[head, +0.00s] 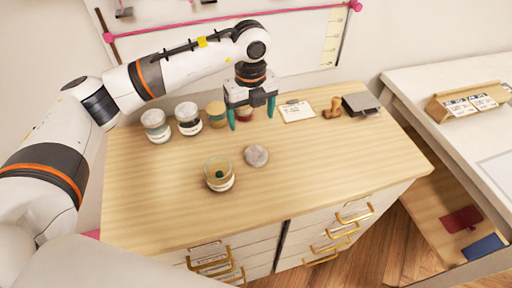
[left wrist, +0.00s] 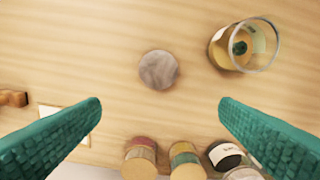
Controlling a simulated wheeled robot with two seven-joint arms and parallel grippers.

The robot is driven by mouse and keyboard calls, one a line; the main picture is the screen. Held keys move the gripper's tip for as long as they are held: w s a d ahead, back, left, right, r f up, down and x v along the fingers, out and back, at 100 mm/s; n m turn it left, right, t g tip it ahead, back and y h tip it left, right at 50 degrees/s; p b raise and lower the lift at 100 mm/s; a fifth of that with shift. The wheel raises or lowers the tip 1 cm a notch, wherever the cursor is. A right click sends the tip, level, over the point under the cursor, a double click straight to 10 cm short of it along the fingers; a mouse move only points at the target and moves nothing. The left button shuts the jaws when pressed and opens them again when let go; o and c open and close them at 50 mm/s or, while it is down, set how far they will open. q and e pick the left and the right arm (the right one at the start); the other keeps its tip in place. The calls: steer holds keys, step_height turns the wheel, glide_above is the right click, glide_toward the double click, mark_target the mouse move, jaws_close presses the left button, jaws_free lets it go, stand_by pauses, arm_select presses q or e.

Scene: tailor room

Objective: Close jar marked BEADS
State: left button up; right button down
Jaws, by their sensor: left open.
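An open glass jar (head: 219,183) stands upright on the wooden cabinet top, with something small and dark green inside. Its label is too small to read. It also shows at the upper right of the left wrist view (left wrist: 218,47). A round grey lid (head: 256,155) lies flat on the wood just right of the jar, apart from it. The lid is near the middle of the left wrist view (left wrist: 158,70). My left gripper (head: 251,118) is open and empty, pointing down above the cabinet, behind the lid in the head view. My right gripper is not in view.
Several closed jars stand along the back: a pale one (head: 156,126), a dark-labelled one (head: 189,119), a yellowish one (head: 216,114) and a red one (head: 244,113). A card (head: 297,112), a wooden stamp (head: 332,107) and a grey box (head: 361,103) lie right. The front top is clear.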

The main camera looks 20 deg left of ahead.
arm_select(q)
steer(key=p, duration=0.2)
glide_above(256, 154)
steer(key=a, duration=0.1)
steer(key=f, duration=0.6)
steer(key=shift+w+a, duration=0.15)
steer(key=shift+w, duration=0.2)
steer(key=shift+f, duration=0.35)
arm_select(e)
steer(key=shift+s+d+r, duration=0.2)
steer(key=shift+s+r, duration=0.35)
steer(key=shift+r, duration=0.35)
arm_select(q)
steer(key=shift+f, duration=0.2)
steer(key=f, duration=0.1)
steer(key=f+p, duration=0.1)
steer(key=d+f, duration=0.1)
steer(key=shift+s+d+f+p, duration=0.1)
steer(key=shift+s+f+p, duration=0.2)
steer(key=shift+s+p, duration=0.05)
steer(key=shift+f, duration=0.6)
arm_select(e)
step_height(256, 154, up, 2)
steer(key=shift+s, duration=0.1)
